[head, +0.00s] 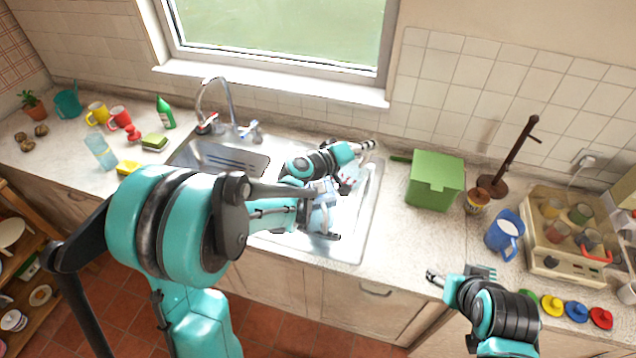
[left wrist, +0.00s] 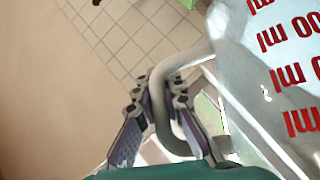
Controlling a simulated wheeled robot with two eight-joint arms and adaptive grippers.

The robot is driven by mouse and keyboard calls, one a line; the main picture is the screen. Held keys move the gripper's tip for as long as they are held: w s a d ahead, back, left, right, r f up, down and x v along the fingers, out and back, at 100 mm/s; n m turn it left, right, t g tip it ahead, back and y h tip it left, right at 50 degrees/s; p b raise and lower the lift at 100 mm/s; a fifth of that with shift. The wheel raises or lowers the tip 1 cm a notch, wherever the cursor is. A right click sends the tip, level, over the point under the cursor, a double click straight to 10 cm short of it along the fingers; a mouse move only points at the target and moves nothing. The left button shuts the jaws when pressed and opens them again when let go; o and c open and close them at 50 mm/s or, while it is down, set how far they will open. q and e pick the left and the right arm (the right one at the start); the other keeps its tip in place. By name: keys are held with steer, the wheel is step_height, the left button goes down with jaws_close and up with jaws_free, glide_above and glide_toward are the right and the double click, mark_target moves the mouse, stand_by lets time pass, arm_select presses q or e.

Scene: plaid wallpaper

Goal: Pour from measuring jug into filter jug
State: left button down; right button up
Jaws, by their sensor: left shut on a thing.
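The measuring jug (head: 350,178) is pale with red markings and is held over the sink. In the left wrist view its body (left wrist: 265,75) fills the upper right, with red "ml" figures tilted. My left gripper (head: 366,146) is shut on the jug's handle, which passes between the fingers in the left wrist view (left wrist: 160,95). The jug's contents are hidden. The blue filter jug (head: 503,240), with a white top, stands on the right counter, apart from the measuring jug. My right gripper (head: 436,277) is near the front counter edge, left of and nearer than the filter jug; its finger opening is unclear.
A green box (head: 434,181) and a brown jar (head: 477,202) stand between the sink (head: 371,215) and the filter jug. A dark mug stand (head: 511,165) is behind. A cream appliance (head: 570,240) is at right. Counter left of the filter jug is clear.

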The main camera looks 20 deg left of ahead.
arm_select(q)
steer(key=shift+a+r, duration=0.15)
steer(key=shift+a, duration=0.1)
stand_by(1.2)
steer(key=shift+s+a+r+n+t+h, duration=0.15)
steer(key=shift+a+r+n+t+h, duration=0.5)
steer(key=shift+a+r, duration=0.3)
stand_by(2.1)
steer(key=shift+s+a+r+n+t+h+b, duration=0.15)
steer(key=shift+a+r+n+t+h+b, duration=0.2)
steer(key=shift+a+r+n+b, duration=0.35)
stand_by(0.8)
steer(key=shift+d, duration=0.2)
steer(key=shift+d+f+m+p, duration=0.2)
steer(key=shift+d+m+p, duration=0.35)
steer(key=shift+p, duration=0.1)
steer(key=w+d+f+m+g+y+b, duration=0.1)
steer(key=d+f+m+g+y+b, duration=0.1)
steer(key=f, duration=0.8)
steer(key=w+d+f+m+g+y+b, duration=0.1)
steer(key=d+f+m+g+y+b, duration=0.2)
steer(key=d+f+m+y+b, duration=0.2)
steer(key=d+f+y+b, duration=0.1)
steer(key=d+f+y, duration=0.2)
steer(key=f, duration=0.2)
steer(key=shift+d+f+y, duration=0.15)
steer(key=shift+f+y, duration=0.15)
steer(key=shift+f, duration=0.1)
